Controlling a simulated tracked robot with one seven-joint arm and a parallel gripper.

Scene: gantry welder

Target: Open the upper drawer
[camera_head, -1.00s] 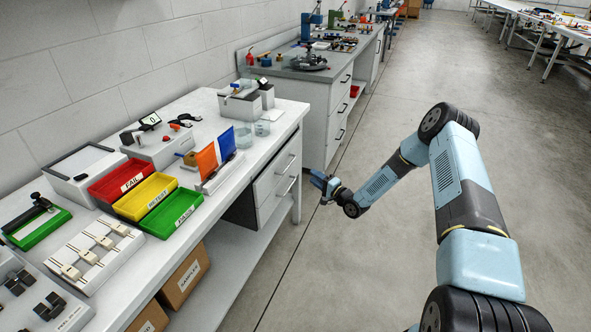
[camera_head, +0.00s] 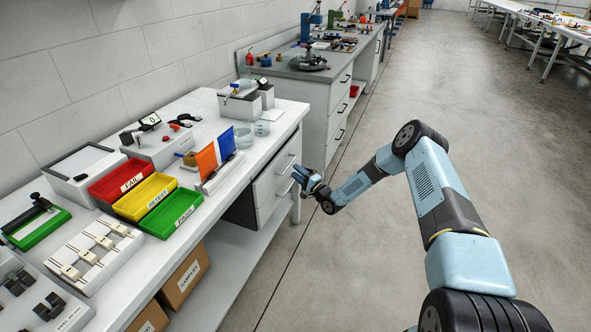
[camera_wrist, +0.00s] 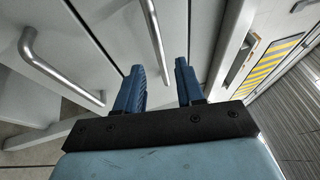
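The upper drawer (camera_head: 270,176) is in the near white bench, at its right end, and looks closed. Its bar handle (camera_head: 288,163) faces the aisle. In the wrist view the handle (camera_wrist: 154,38) runs lengthwise, in line with the gap between my fingers and ahead of the tips. I cannot tell how far the tips are from the handle.
The lower drawer's handle (camera_wrist: 58,72) is to the left in the wrist view. The bench top carries red, yellow and green trays (camera_head: 145,196) and other items. A second bench (camera_head: 318,95) stands behind. The floor to the right is clear.

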